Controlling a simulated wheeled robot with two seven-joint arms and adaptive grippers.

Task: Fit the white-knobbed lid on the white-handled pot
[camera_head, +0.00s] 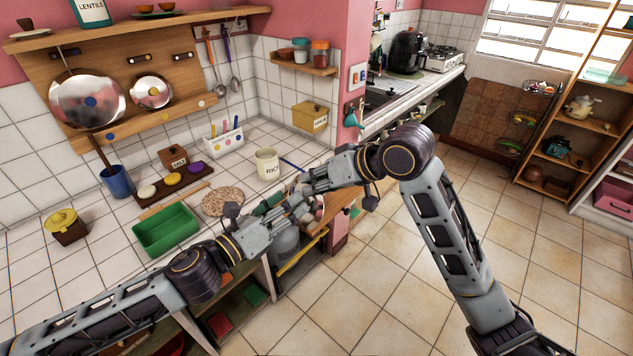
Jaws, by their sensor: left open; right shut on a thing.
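My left gripper (287,209) reaches over the front edge of the counter from the left and is open. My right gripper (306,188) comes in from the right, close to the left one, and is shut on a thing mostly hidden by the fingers. I cannot tell what that thing is. No white-handled pot can be made out; the grippers and arms hide part of the counter edge. Two round metal lids or pans, one large (72,98) and one smaller (140,91), hang on the wooden wall rack.
Below are open shelves with a grey cylinder (285,246). The tiled floor (380,285) is clear.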

